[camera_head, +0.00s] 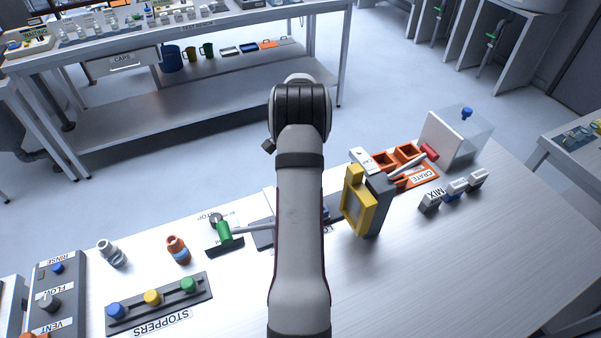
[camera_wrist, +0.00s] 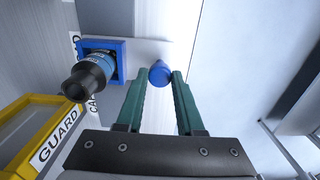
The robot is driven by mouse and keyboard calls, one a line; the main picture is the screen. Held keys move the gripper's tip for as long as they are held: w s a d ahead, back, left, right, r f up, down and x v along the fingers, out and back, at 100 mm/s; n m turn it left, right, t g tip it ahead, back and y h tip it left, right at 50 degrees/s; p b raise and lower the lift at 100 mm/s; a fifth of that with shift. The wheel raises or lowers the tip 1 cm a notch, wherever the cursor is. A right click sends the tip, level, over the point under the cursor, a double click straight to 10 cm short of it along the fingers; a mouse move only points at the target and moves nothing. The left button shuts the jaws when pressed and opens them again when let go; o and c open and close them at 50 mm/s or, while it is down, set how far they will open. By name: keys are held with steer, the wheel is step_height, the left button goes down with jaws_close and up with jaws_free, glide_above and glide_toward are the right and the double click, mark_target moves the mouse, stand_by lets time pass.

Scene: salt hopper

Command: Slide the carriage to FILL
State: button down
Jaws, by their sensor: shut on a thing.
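In the wrist view, my gripper (camera_wrist: 163,76) has its two green fingers closed around a blue knob (camera_wrist: 160,72). The knob stands on a light plate that also bears a blue square holder, which appears to be the carriage (camera_wrist: 122,62). A dark-necked bottle with a blue band (camera_wrist: 95,72) sits in the holder, left of my fingers. A yellow frame labelled GUARD (camera_wrist: 52,140) is at lower left, and it also shows in the head view (camera_head: 355,203). In the head view my arm hides the gripper, the knob and most of the carriage. No FILL label is readable.
A green-handled tool (camera_head: 222,230) lies left of my arm. The STOPPERS rack (camera_head: 160,305) is at front left. An orange crate (camera_head: 415,181), a clear box (camera_head: 455,138) and MIX blocks (camera_head: 456,191) are to the right. The right front of the table is clear.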

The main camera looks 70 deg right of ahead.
steer(key=shift+a, duration=0.1)
stand_by(0.3)
steer(key=w+a, duration=0.8)
steer(key=shift+w, duration=0.1)
steer(key=c, duration=0.5)
jaws_free()
steer(key=shift+c, duration=0.2)
steer(key=shift+d, duration=0.1)
step_height(320, 180, up, 16)
steer(key=shift+f, duration=0.1)
